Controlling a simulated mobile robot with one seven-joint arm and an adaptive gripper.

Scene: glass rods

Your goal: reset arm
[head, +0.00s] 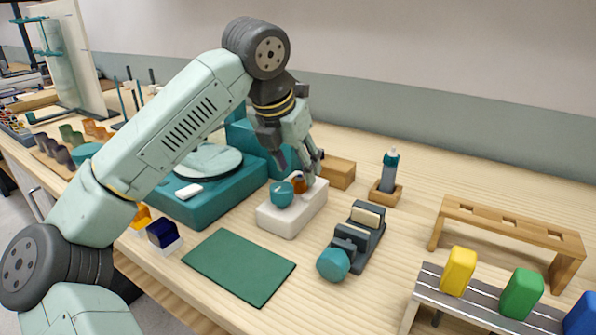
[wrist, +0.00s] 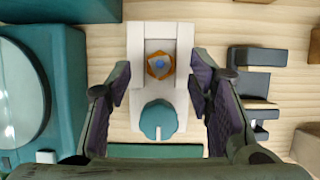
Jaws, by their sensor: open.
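My arm reaches over the wooden bench from the left. My gripper (head: 300,167) points down above a small white device with a teal knob; in the wrist view my gripper (wrist: 160,88) shows its two fingers spread apart with nothing between their tips. The white device (head: 292,218) also shows in the wrist view (wrist: 139,38) between and beyond the fingers. On it are the teal knob (wrist: 158,120) and an orange hexagonal piece (wrist: 160,65) with a blue centre. I cannot tell from the head view whether the fingers touch the device.
A teal machine with a round plate (head: 208,162) stands left of the device. A dark clamp-like tool (head: 352,240) lies to its right, a green mat (head: 240,265) in front. A wooden block (head: 338,172), a bottle in a holder (head: 388,172) and a wooden rack (head: 512,228) stand beyond.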

